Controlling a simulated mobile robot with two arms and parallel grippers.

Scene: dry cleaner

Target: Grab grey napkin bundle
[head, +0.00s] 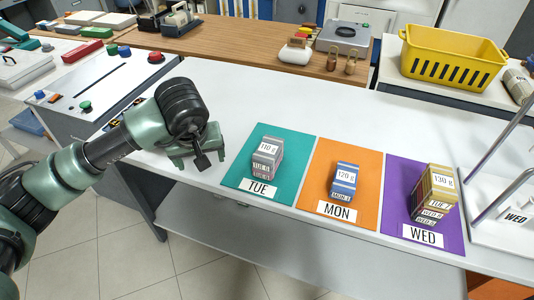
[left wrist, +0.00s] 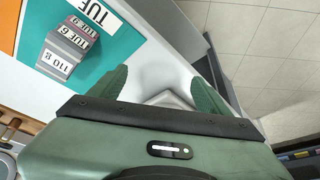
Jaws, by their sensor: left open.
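The grey napkin bundle (head: 268,157) stands on the teal mat (head: 297,140) marked TUE in the head view, with a white "110 g" label on top and TUE labels on its side. It also shows at the upper left of the left wrist view (left wrist: 68,50). My left gripper (head: 203,158) is open and empty, left of the teal mat and apart from the bundle. In the left wrist view its two green fingers (left wrist: 158,90) are spread over bare white table. My right gripper is not in view.
A blue bundle (head: 344,179) stands on the orange MON mat (head: 323,158). Gold bundles (head: 437,190) stand on the purple WED mat (head: 396,190). A metal rack (head: 490,175) is at the right, a yellow basket (head: 452,57) behind. The white table (head: 240,100) behind the mats is clear.

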